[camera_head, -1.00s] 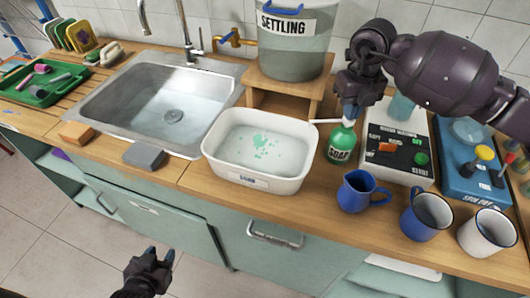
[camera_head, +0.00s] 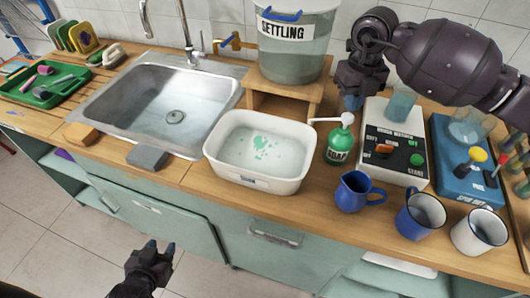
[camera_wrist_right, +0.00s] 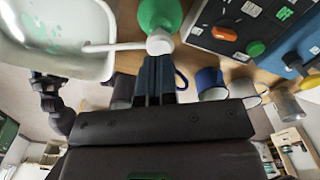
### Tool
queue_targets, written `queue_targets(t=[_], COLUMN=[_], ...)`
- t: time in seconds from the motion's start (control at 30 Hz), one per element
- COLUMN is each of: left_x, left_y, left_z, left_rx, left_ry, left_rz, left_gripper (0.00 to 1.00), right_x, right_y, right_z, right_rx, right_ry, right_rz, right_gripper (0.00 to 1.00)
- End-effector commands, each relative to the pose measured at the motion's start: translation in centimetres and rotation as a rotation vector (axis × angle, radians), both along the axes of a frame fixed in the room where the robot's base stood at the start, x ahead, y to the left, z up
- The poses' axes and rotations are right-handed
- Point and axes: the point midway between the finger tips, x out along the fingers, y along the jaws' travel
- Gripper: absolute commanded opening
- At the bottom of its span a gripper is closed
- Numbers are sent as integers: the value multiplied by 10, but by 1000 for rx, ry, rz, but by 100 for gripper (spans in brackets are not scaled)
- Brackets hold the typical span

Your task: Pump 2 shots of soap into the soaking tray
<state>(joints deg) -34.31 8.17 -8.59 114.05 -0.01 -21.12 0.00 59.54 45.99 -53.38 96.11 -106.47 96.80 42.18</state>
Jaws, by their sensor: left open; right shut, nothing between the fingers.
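The green soap bottle (camera_head: 340,143) stands upright on the counter, its white pump head (camera_head: 346,119) and spout pointing left over the rim of the white soaking tray (camera_head: 294,184). Green soap blobs (camera_head: 260,146) lie in the tray. My right gripper (camera_head: 352,103) is shut and empty, above and slightly behind the pump head, apart from it in the head view. In the right wrist view its shut fingers (camera_wrist_right: 155,75) are beside the pump head (camera_wrist_right: 160,43). My left gripper (camera_head: 163,250) is open and empty, low in front of the cabinets.
A blue jug (camera_head: 352,192) and two mugs, one blue (camera_head: 420,217) and one white (camera_head: 478,232), stand right of the bottle. A control box (camera_head: 395,150) is behind them. The settling tank (camera_head: 293,50) stands on a wooden stand behind the tray. The sink (camera_head: 170,100) is left.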

Motion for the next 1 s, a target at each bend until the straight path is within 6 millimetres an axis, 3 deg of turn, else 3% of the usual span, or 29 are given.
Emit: queue_targets(t=[0.57,1.0], left_x=[1,-2], left_y=[0,1], left_z=[1,20], left_rx=[0,0], left_ry=[-1,-2], left_rz=[0,2], left_gripper=[43,43], right_x=[0,0], right_y=[0,0], right_z=[2,35], right_rx=[0,-1], right_ry=[0,-1], right_rz=[0,0], right_gripper=[0,0])
